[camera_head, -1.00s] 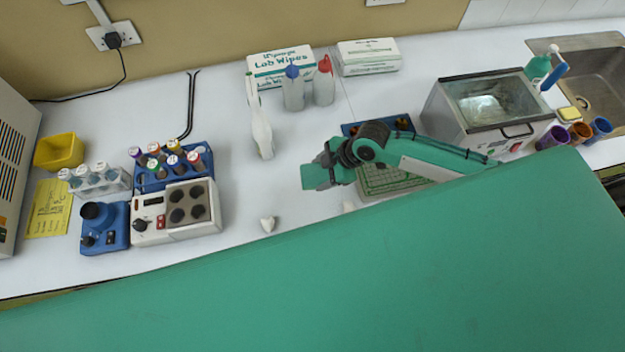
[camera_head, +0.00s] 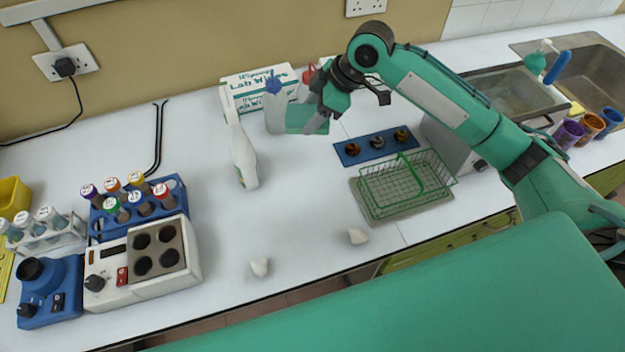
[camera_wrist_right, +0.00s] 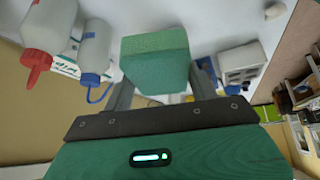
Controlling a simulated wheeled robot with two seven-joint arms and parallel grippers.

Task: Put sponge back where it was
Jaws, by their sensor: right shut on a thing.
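My right gripper (camera_head: 318,120) is raised over the back of the counter and shut on a green block-shaped sponge (camera_head: 300,119). In the right wrist view the sponge (camera_wrist_right: 155,57) sits between the two dark fingers, its top and one side showing. In the head view the gripper and sponge overlap the lab wipes box and the bottles behind them. A small yellow block (camera_head: 575,109) lies beside the sink, partly hidden. My left gripper is not in view.
A white spray bottle (camera_head: 243,160) stands left of the gripper. A green wire basket (camera_head: 405,180) on a tray, a blue rack (camera_head: 350,157) and a metal bath (camera_head: 510,95) are to the right. Two white lumps (camera_head: 259,267) lie near the front edge. Mid-counter is mostly clear.

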